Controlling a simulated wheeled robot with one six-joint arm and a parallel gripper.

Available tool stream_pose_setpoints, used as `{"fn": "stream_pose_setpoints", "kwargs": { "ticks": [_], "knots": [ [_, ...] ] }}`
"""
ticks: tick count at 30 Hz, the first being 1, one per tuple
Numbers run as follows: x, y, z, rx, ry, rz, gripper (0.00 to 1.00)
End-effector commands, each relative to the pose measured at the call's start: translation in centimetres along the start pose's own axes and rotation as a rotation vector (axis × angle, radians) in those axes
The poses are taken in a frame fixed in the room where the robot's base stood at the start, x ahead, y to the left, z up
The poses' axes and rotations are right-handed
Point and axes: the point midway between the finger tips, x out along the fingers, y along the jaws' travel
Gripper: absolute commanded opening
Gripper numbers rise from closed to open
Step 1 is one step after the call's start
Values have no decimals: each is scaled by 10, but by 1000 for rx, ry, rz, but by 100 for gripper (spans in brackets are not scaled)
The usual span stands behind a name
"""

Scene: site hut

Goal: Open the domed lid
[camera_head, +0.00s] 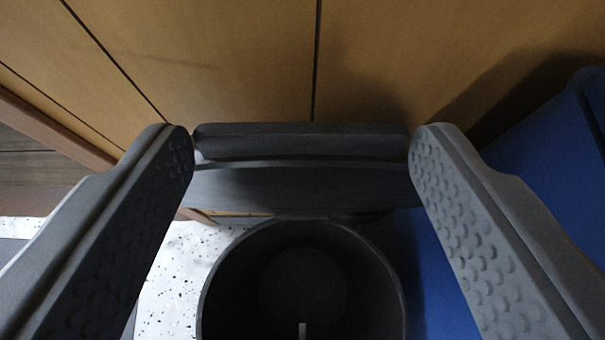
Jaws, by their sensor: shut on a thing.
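My gripper (302,142) has one finger on each side of the dark grey domed lid (300,188), shut on it near its ends. The lid shows as a dark bar with a curved band below it, seen nearly edge-on. It stands tilted up at the far side of a round dark bin (212,285), whose mouth is open below it. The bin's inside shows dark and looks empty, with a small pale piece at the bottom edge of the view. The lid's hinge is hidden.
Brown wooden panels (220,60) stand close behind the lid. A blue object (545,150) stands close on the right, beside the right finger. White speckled floor (175,275) shows at the lower left.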

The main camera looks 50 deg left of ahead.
Motion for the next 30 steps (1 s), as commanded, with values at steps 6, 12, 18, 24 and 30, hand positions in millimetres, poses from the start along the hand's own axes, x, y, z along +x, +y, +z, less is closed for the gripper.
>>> {"fn": "stream_pose_setpoints", "kwargs": {
  "ticks": [6,12,18,24,30],
  "knots": [
    [17,0,-14,-1,0,0,23],
    [23,0,-18,-1,-1,0,23],
    [23,0,-18,-1,-1,0,17],
    [23,0,-18,-1,-1,0,56],
    [23,0,-18,-1,-1,0,91]
  ]
}}
